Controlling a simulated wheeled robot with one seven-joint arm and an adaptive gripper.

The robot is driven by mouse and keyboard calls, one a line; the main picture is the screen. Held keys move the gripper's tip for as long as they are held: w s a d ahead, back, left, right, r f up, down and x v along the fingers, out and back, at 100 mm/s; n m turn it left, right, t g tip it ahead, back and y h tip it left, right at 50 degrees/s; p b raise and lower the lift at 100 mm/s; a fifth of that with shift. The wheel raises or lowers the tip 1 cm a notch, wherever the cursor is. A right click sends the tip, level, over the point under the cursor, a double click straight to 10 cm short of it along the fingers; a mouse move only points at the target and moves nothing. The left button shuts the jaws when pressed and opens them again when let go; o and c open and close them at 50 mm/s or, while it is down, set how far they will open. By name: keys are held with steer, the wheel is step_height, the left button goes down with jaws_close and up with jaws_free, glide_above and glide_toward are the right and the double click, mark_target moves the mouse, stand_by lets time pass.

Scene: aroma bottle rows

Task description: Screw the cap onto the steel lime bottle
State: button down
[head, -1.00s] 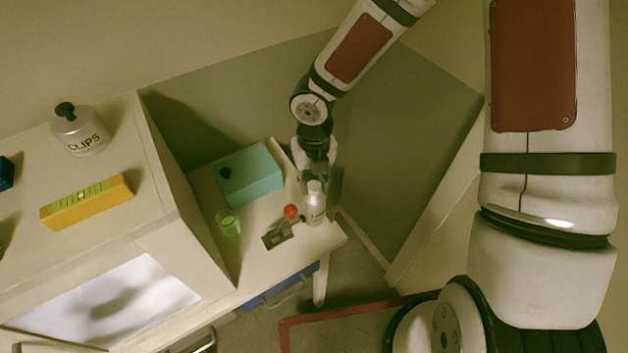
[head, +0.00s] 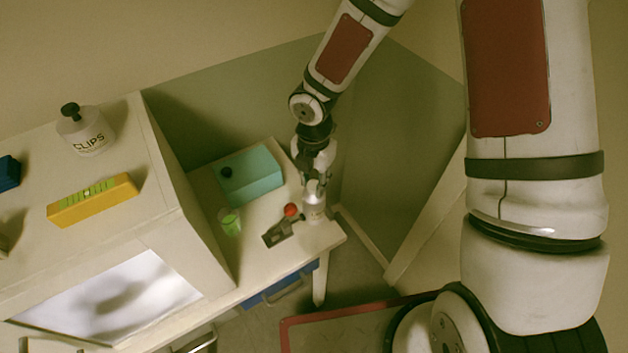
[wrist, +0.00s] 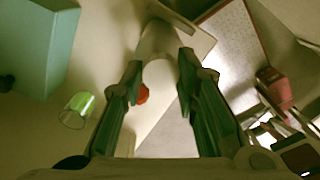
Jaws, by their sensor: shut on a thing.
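The steel bottle (head: 314,210), pale grey with a label, stands upright near the right end of the low white table. My gripper (head: 314,188) points down over its top. In the wrist view the two fingers of my gripper (wrist: 160,75) lie on either side of a pale round cap (wrist: 158,74), with the bottle body (wrist: 160,38) beyond it. The gripper is shut on this cap at the bottle's mouth. The fingers hide the cap's rim and the thread, so I cannot tell how tightly it sits.
A lever with a red ball (head: 291,210) is close left of the bottle. A green glass (head: 230,222) and a teal box (head: 252,176) stand farther left. A higher white cabinet (head: 180,170) rises at the left. The table edge is close right of the bottle.

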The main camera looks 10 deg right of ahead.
steer(key=m, duration=0.5)
steer(key=shift+s+p, duration=0.1)
steer(key=shift+p, duration=0.25)
steer(key=m, duration=0.4)
steer(key=c, duration=1.3)
jaws_free()
steer(key=shift+c, duration=0.2)
